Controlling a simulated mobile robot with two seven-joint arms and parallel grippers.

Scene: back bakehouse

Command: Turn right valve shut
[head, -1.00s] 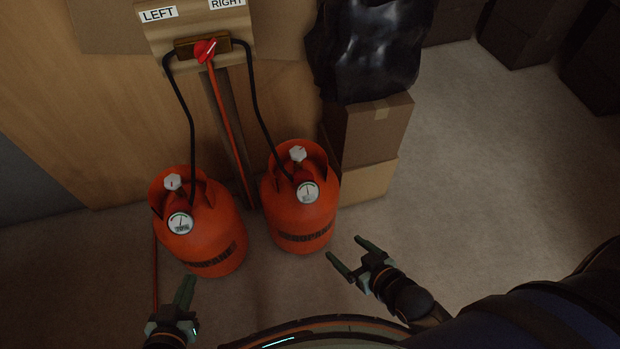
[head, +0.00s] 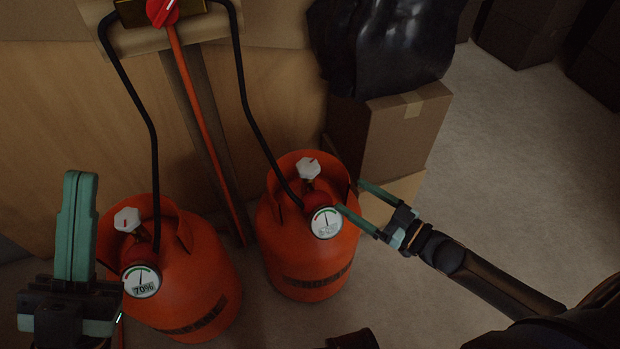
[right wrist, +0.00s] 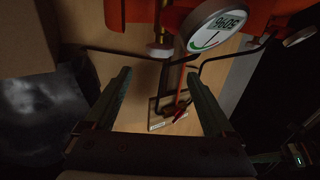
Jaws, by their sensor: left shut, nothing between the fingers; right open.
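The right valve is a white knob (head: 309,169) on top of the right orange gas bottle (head: 305,248), above a round gauge (head: 327,222). The left bottle (head: 185,270) has its own white knob (head: 127,219) with a red mark, and a gauge reading 70%. My right gripper (head: 350,196) is open and empty, just right of the right bottle's collar and gauge, apart from the knob. In the right wrist view, the gauge (right wrist: 215,28) is beyond the open fingers (right wrist: 157,85). My left gripper (head: 77,178) is shut and empty, left of the left bottle.
Black hoses (head: 245,95) run from both bottles to a red changeover lever (head: 162,10) on the wall. Cardboard boxes (head: 390,140) with a black bag (head: 385,45) stand behind right.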

